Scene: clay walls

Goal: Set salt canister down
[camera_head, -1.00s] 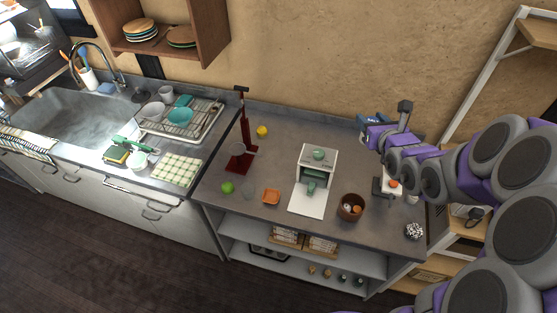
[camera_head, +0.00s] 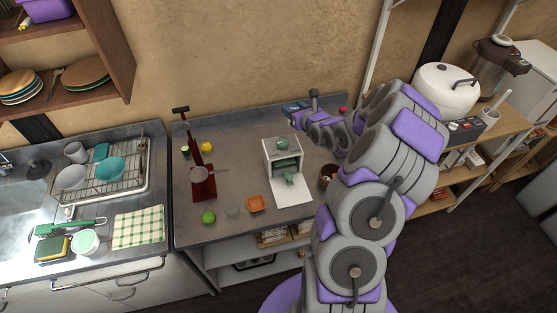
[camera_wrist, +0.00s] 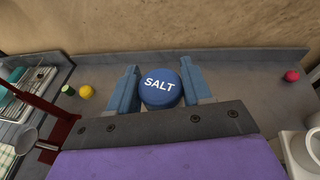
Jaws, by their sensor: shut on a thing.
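The blue salt canister (camera_wrist: 160,88) shows in the wrist view with its round lid, marked SALT, facing the camera. My gripper (camera_wrist: 161,90) is shut on it, with one blue finger on each side. In the head view my gripper (camera_head: 295,108) is at the back of the grey counter (camera_head: 235,185), near the wall.
A white-and-green appliance (camera_head: 283,153) stands just in front of my gripper. A red press-like stand (camera_head: 200,175), a yellow fruit (camera_head: 206,147) and a green can (camera_wrist: 38,88) are to the left. A red ball (camera_wrist: 291,76) is to the right. Bare counter lies around the canister.

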